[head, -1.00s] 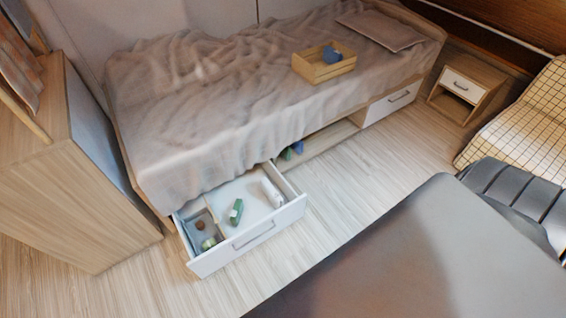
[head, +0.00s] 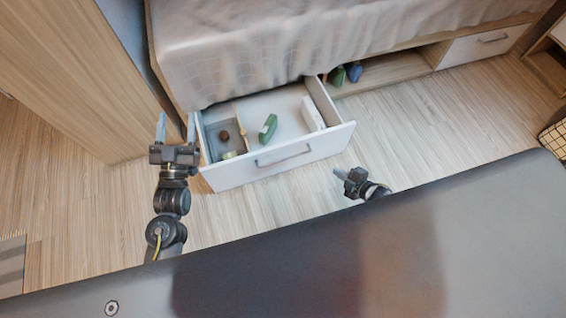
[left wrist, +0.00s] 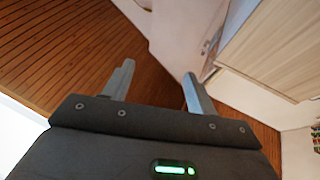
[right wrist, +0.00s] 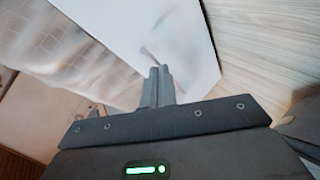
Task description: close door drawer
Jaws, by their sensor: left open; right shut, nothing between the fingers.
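The white drawer (head: 230,176) under the bed is pulled out. It holds a green item (head: 268,128), a white item (head: 312,114) and a grey tray (head: 212,134) with small round things. Its front carries a grey handle (head: 283,156). My left gripper (head: 176,128) is open and empty, just left of the drawer's left front corner. In the left wrist view its fingers (left wrist: 158,82) are spread with nothing between them. My right gripper (head: 343,173) is shut and empty, in front of the drawer's right end. In the right wrist view its shut fingers (right wrist: 160,86) point towards the white drawer front (right wrist: 180,40).
A wooden cabinet (head: 70,70) stands left of the drawer. The bed (head: 240,45) is above it, with an open shelf (head: 385,75) holding bottles and another, shut drawer (head: 485,45) to the right. The wooden floor (head: 440,125) right of the drawer is clear.

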